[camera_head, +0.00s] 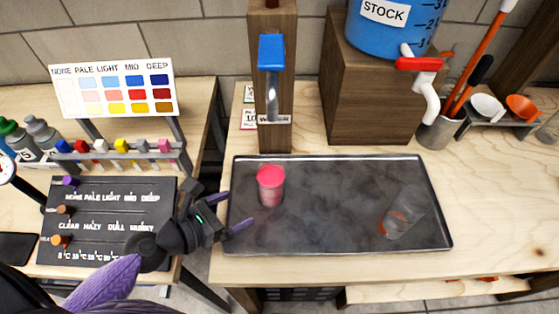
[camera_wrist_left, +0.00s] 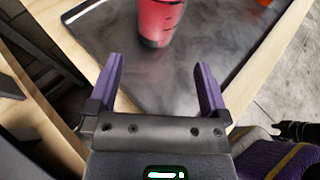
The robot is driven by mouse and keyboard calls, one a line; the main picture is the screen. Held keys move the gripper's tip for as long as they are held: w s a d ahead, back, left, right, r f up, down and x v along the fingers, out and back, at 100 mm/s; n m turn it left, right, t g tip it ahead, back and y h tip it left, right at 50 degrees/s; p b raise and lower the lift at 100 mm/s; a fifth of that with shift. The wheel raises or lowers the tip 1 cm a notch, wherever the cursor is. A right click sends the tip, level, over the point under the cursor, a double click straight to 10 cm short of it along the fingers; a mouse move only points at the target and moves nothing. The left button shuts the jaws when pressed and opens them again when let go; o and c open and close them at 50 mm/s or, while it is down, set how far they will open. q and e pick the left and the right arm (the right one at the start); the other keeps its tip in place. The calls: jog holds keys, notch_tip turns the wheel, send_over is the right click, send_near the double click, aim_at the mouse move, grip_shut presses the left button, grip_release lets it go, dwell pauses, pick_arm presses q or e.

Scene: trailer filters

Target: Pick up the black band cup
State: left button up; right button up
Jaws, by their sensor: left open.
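A cup with red contents (camera_head: 271,186) stands upright on the left part of the dark tray (camera_head: 330,243). In the left wrist view the red cup (camera_wrist_left: 158,20) shows a dark band around its bottom; its top is cut off. A clear cup with an orange-red band (camera_head: 404,212) is on the right part of the tray and looks tilted or lying; I cannot tell which. My left gripper (camera_head: 230,212) is open and empty at the tray's left edge, left of and apart from the red cup. It also shows in the left wrist view (camera_wrist_left: 159,65), its fingers pointing towards the cup.
A post with a blue-handled tap (camera_head: 271,52) rises behind the red cup. A blue stock tank (camera_head: 385,35) with a red-handled spout stands on a wooden block (camera_head: 365,105). A dark labelled board (camera_head: 105,225) is at left. The tray's middle is clear.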

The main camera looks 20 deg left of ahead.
aim_at(261, 193)
pick_arm(q)
jog(key=x, duration=0.6)
jog(key=r+b+x, duration=0.1)
jog(key=x, duration=0.3)
jog(key=shift+w, duration=0.25)
jog(key=shift+c, duration=0.3)
jog(key=c, duration=1.2)
